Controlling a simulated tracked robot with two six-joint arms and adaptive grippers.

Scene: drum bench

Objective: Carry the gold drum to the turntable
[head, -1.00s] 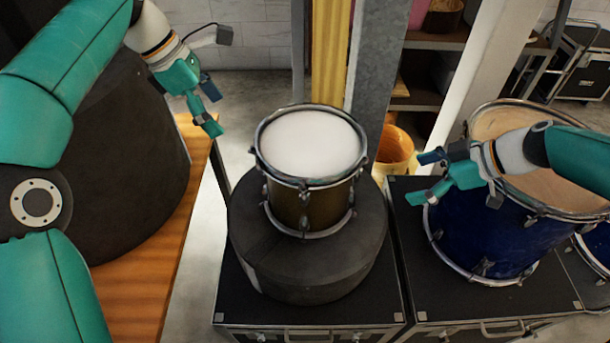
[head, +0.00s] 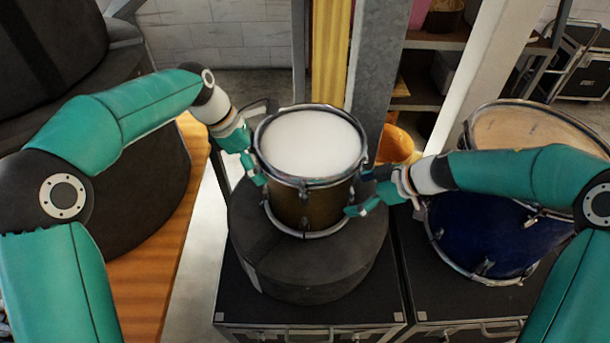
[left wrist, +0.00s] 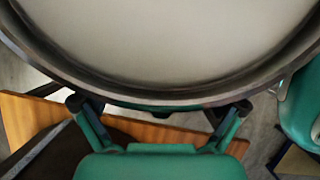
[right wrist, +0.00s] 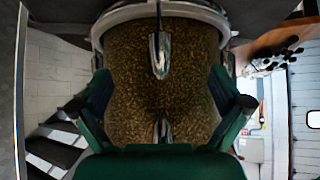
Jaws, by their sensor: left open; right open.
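The gold drum (head: 297,203) has a white head and metal rims. It stands upright on a round dark block (head: 305,270) in the head view. My left gripper (head: 257,166) is open at the drum's left side; in the left wrist view its spread fingers are just under the drum's rim (left wrist: 165,98). My right gripper (head: 358,192) is open at the drum's right side; in the right wrist view the gold shell (right wrist: 190,85) with its lugs lies between and beyond its fingers. I cannot tell whether either gripper touches the drum. I cannot make out the turntable.
A blue drum (head: 480,235) stands on a black case at the right, close under my right arm. A wooden bench (head: 190,195) with a large dark round thing (head: 150,175) is at the left. A yellow bucket (head: 395,145) and a grey post (head: 372,75) stand behind.

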